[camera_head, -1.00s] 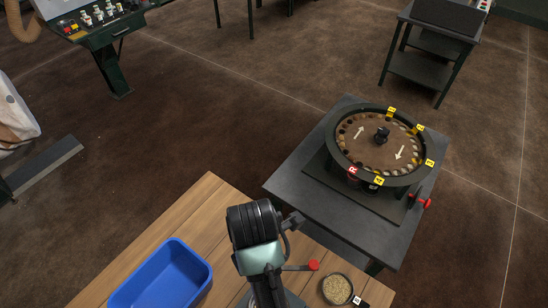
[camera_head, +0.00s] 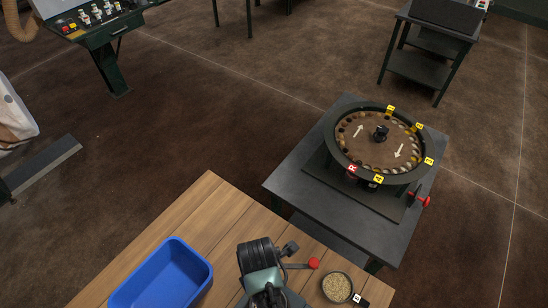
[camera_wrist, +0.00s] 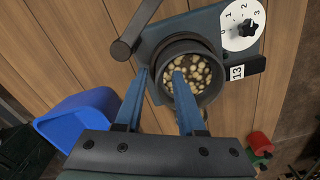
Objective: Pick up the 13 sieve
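The 13 sieve (camera_wrist: 193,74) is a round dark cup holding pale, coarse grains, with a white "13" label (camera_wrist: 237,72) on its right side. It sits on a dark grey device on the wooden table. My gripper (camera_wrist: 160,73) is open, with two blue fingers. The right fingertip overlaps the inside of the cup and the left one shows outside its left rim, so the rim lies between them in the view. I cannot tell their height or contact. In the head view my arm (camera_head: 262,275) hides the 13 sieve.
Beside the sieve are a white dial (camera_wrist: 243,25) with a knob and a dark lever (camera_wrist: 125,48). A blue bin (camera_head: 140,293) stands at the left. Another round grain-filled container (camera_head: 337,287) is at the right. A rotating-style ring machine (camera_head: 332,133) stands on a grey table behind.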

